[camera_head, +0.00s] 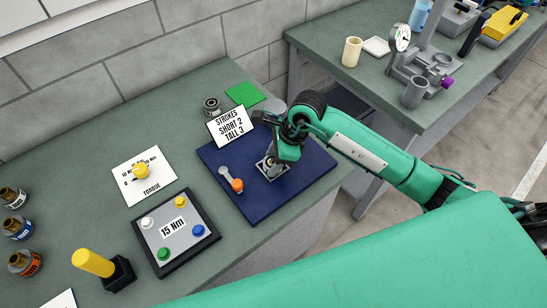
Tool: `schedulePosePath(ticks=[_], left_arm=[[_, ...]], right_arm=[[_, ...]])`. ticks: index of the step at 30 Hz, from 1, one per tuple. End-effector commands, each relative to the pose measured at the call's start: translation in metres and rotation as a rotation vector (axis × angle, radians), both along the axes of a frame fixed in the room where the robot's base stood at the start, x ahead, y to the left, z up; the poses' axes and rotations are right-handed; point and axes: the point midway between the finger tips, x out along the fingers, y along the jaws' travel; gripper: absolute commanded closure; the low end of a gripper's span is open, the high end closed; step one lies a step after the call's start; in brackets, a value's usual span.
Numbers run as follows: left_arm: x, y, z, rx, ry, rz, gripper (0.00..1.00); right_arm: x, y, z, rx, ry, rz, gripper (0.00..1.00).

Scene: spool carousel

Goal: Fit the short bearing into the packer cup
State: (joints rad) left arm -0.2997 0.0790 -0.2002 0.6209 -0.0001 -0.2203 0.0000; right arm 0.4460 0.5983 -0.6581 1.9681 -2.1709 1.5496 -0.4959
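My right gripper (271,158) points down over the blue mat (225,158), at a small square metal fixture (262,172) that looks like the packer cup. Its fingertips are at or just above the fixture's opening. The fingers and wrist cover much of it, so I cannot tell whether they hold a bearing. A lever with an orange knob (237,185) lies left of the fixture. A dark metal ring-like part (211,106), possibly a bearing, stands behind the sign. My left gripper is out of view.
A sign (229,125) reads "STROKES SHORT 2 TALL 3". A button box (175,232) reads "15 Nm". A torque card (144,176), several jars (20,228) and a yellow-handled tool (93,262) stand left. A green pad (243,94) lies behind. A second bench (375,82) is right.

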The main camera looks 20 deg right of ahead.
Motion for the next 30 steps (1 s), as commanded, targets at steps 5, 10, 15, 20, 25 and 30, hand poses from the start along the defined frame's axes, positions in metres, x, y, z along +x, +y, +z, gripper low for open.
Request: schedulePosePath(ticks=[5, 10, 15, 20, 25, 30], left_arm=[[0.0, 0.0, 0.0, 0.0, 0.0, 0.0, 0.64], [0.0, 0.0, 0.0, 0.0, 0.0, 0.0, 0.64], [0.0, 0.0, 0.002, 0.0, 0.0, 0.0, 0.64], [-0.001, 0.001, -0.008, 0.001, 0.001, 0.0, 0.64], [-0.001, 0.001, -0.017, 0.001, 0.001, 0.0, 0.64], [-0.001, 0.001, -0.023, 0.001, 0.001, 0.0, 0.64]], right_arm=[[0.0, 0.0, 0.0, 0.0, 0.0, 0.0, 0.3], [0.0, 0.0, 0.0, 0.0, 0.0, 0.0, 0.3], [0.0, -0.001, 0.005, 0.0, -0.001, 0.001, 0.3], [-0.002, -0.013, 0.03, -0.002, -0.006, 0.0, 0.3], [-0.005, -0.027, 0.066, -0.001, -0.006, 0.001, 0.3], [-0.008, -0.038, 0.095, -0.001, -0.004, -0.001, 0.3]])
